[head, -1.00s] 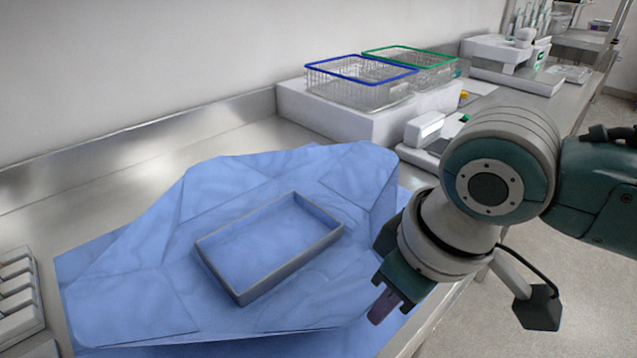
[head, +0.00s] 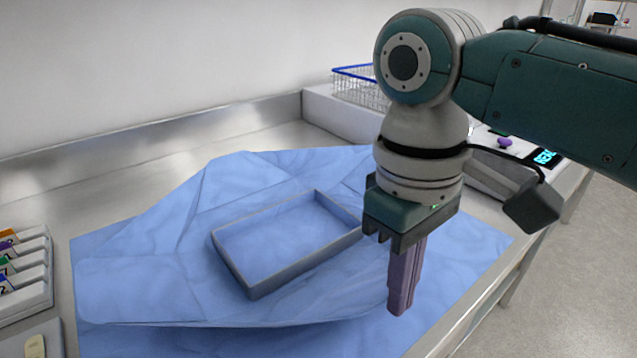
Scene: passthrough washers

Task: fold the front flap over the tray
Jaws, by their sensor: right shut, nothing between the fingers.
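A grey rectangular tray (head: 250,287) lies on a blue wrap sheet (head: 150,270) spread on the steel bench. The tray's inside shows blue. The front flap (head: 270,318) is the near part of the sheet; it lies in front of the tray, its near edge slightly raised with a shadow below. My right gripper (head: 399,308) points down, shut and empty, to the right of the tray and over the front right part of the sheet. I cannot tell if its fingertips touch the cloth. My arm hides the sheet's back right part. My left gripper is not in view.
A rack with coloured labels (head: 22,275) stands at the left edge. A blue-rimmed wire basket (head: 360,88) sits on a white block at the back. A device with a lit display (head: 546,157) is behind my right arm. The bench's front edge runs along the lower right.

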